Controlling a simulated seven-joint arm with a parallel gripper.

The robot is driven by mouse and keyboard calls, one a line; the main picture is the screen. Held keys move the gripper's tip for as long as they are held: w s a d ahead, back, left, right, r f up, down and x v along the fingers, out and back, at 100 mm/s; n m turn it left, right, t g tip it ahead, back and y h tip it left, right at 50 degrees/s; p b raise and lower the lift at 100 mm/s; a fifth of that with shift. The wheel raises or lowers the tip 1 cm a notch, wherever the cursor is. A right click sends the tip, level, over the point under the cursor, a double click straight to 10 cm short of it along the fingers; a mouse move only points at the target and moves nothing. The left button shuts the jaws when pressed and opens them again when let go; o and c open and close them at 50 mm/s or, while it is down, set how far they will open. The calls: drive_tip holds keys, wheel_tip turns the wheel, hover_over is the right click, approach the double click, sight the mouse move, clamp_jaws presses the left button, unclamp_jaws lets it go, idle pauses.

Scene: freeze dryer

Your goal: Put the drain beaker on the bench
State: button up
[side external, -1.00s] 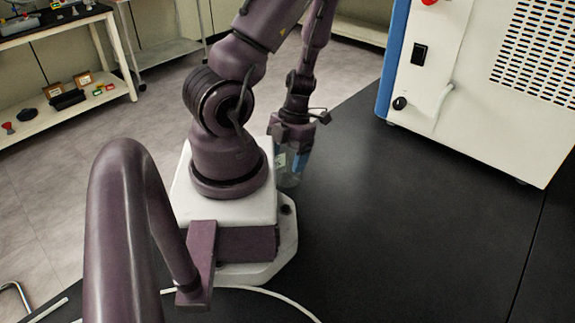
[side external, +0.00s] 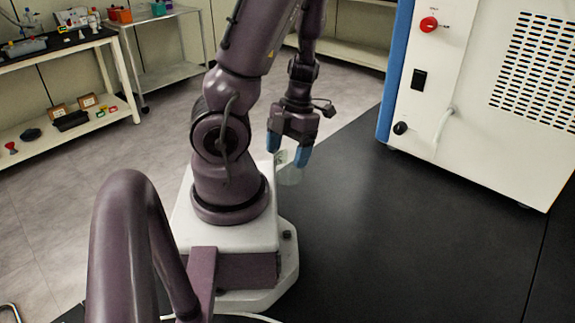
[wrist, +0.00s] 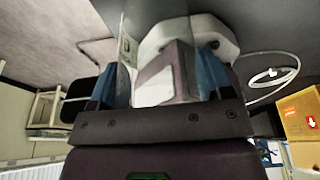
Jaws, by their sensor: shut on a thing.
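The drain beaker (side external: 291,175) is a clear, faintly tinted vessel beside my white base in the side view. My gripper (side external: 288,149) points down above the black bench (side external: 400,225), with its blue fingertips at the beaker's upper part. It is shut on the beaker. The beaker looks about upright. I cannot tell whether its bottom touches the bench.
The white freeze dryer (side external: 465,110) with a blue edge stands at the back right of the bench. The black bench between it and my base is clear. A white hose (wrist: 277,75) and a yellow box (wrist: 300,115) show in the wrist view. Shelves stand behind.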

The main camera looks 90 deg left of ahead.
drive_tip(key=shift+r, duration=0.8)
drive_tip(key=m, duration=0.3)
drive_tip(key=m+y, duration=0.1)
drive_tip(key=shift+w+a+m+g, duration=0.15)
drive_tip(key=shift+a+m+g, duration=0.15)
drive_tip(key=shift+g, duration=0.1)
drive_tip(key=w+r+m+t+y, duration=0.1)
drive_tip(key=w+m+t+y, duration=0.1)
drive_tip(key=w+m, duration=0.8)
drive_tip(key=w+m+t+y, duration=0.2)
drive_tip(key=w+m, duration=0.2)
drive_tip(key=m, duration=1.2)
drive_tip(key=w+d+r+m+t+h, duration=0.1)
drive_tip(key=w+d+m, duration=0.4)
drive_tip(key=d+m, duration=0.2)
drive_tip(key=w+d+r+m+t+h, duration=0.1)
drive_tip(key=w+d+r+m, duration=0.1)
drive_tip(key=w+d+m, duration=0.4)
drive_tip(key=d+m, duration=0.1)
drive_tip(key=d, duration=0.2)
drive_tip(key=shift+d+r+h, duration=0.15)
drive_tip(key=shift+d+h, duration=0.2)
drive_tip(key=shift+h, duration=0.05)
